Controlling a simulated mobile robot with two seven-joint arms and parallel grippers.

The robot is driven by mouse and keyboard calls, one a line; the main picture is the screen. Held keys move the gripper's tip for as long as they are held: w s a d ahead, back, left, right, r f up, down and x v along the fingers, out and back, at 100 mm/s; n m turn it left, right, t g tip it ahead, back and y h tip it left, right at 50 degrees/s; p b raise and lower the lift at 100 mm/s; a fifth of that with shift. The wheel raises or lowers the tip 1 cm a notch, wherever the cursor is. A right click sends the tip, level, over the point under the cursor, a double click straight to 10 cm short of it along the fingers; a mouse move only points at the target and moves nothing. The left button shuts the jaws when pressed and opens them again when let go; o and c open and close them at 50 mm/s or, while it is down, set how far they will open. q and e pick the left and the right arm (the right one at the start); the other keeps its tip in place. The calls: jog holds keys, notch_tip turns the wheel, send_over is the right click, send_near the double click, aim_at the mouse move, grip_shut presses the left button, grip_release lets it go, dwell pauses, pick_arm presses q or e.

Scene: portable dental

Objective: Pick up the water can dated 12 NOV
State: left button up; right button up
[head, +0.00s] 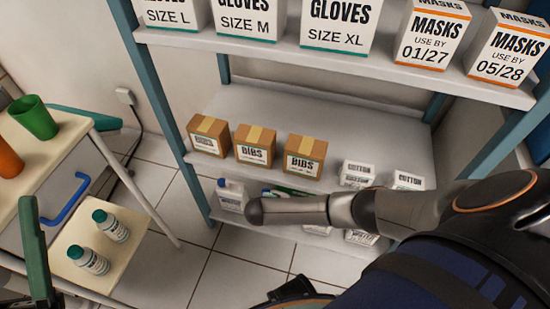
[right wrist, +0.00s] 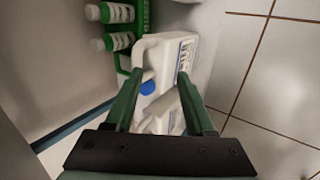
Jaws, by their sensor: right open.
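In the right wrist view a white water can (right wrist: 178,55) with a blue cap and a printed label lies ahead of my right gripper (right wrist: 160,78). The gripper is open, its two green fingers on either side of the can's handle and cap area. I cannot tell whether they touch it, and the label's date is too blurred to read. In the head view a white can (head: 231,196) stands on the bottom shelf, partly hidden by my right arm, which also hides the right gripper. One green finger of my left gripper (head: 34,250) shows at the left edge.
A green crate (right wrist: 125,50) with white bottles stands beside the can. Above are BIBS boxes (head: 255,146), cotton packs (head: 358,173), and glove and mask boxes on the upper shelf (head: 300,52). A trolley (head: 75,205) with bottles and cups is at left. Tiled floor is open between.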

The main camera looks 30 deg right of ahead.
aim_at(279, 193)
jog(key=w+d, duration=0.1)
jog(key=d, duration=0.1)
jog(key=w+d+b, duration=0.1)
jog(key=shift+w+d+f+b, duration=0.1)
jog(key=shift+w+d+b, duration=0.2)
jog(key=shift+w+d, duration=0.1)
jog(key=shift+w+f+b, duration=0.1)
jog(key=shift+f+b, duration=0.25)
jog(key=shift+f, duration=0.1)
jog(key=shift+c, duration=0.2)
grip_shut()
dwell(0.4)
jog(key=shift+w+r, duration=0.1)
jog(key=shift+r, duration=0.05)
